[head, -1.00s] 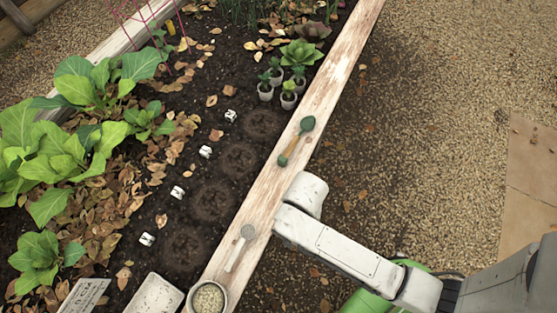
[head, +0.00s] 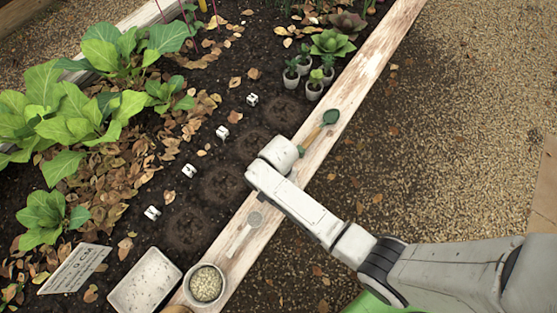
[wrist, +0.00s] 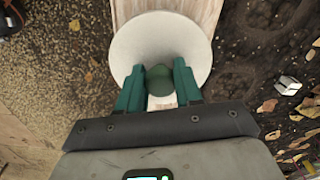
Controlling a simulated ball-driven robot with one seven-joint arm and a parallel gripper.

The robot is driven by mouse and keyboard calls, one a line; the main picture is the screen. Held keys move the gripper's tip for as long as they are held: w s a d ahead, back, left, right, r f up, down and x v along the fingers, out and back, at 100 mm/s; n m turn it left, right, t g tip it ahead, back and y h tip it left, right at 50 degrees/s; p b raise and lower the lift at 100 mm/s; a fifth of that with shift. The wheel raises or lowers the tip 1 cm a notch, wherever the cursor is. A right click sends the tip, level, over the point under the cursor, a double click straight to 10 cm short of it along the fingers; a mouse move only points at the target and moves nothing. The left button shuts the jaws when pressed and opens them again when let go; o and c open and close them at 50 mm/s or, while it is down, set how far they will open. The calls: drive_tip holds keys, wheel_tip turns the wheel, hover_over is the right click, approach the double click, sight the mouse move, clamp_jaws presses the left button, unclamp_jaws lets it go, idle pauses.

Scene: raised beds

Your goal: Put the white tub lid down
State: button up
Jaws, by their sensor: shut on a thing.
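The white tub lid (wrist: 160,28) is a round pale disc. In the wrist view it spans the wooden rail of the bed. My gripper (wrist: 160,82) is shut, with its two green fingers on either side of a dark green knob at the lid's near side. The wooden rail (wrist: 200,8) shows beyond the lid and in a small patch between the fingers. Whether the lid touches the rail, I cannot tell.
On the rail (head: 375,75), a green trowel (head: 330,117) lies just beyond my arm, and a grey-headed tool (head: 254,219) lies on the near side. Potted seedlings (head: 315,85) stand in the soil.

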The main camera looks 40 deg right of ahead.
drive_tip(key=shift+w+f+b, duration=0.15)
drive_tip(key=shift+f+b, duration=0.3)
drive_tip(key=shift+f, duration=1.2)
drive_tip(key=shift+f, duration=0.1)
drive_tip(key=shift+f, duration=0.1)
drive_tip(key=o, duration=1)
wheel_tip(320, 180, up, 12)
drive_tip(key=p, duration=0.3)
drive_tip(key=shift+r, duration=0.2)
